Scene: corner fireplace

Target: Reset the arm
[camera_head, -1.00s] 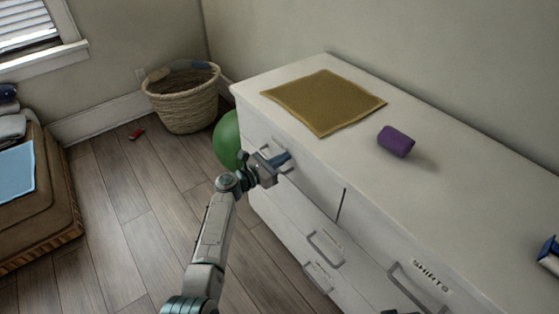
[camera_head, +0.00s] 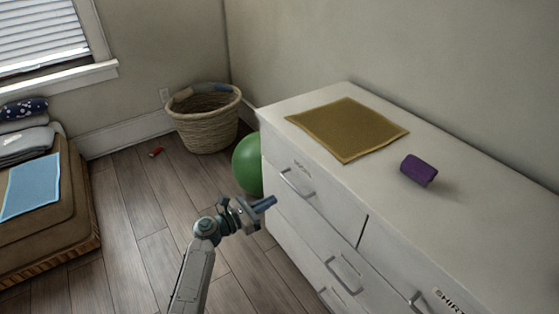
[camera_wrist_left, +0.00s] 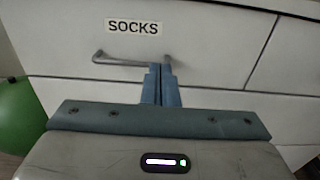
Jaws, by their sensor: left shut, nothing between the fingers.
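My left gripper (camera_head: 264,204) is shut and empty. It is in front of the white dresser, below and to the left of the top-left drawer's handle (camera_head: 297,184) in the head view. In the left wrist view the shut fingers (camera_wrist_left: 161,84) point at the drawer front labelled SOCKS (camera_wrist_left: 134,27), and its handle (camera_wrist_left: 125,61) shows just beyond the fingertips. The drawer looks shut. My right gripper is not in view.
The dresser top (camera_head: 465,200) holds a mustard cloth (camera_head: 347,130) and a purple rolled item (camera_head: 418,170). A green ball (camera_head: 247,165) is beside the dresser. A wicker basket (camera_head: 206,125) stands in the corner.

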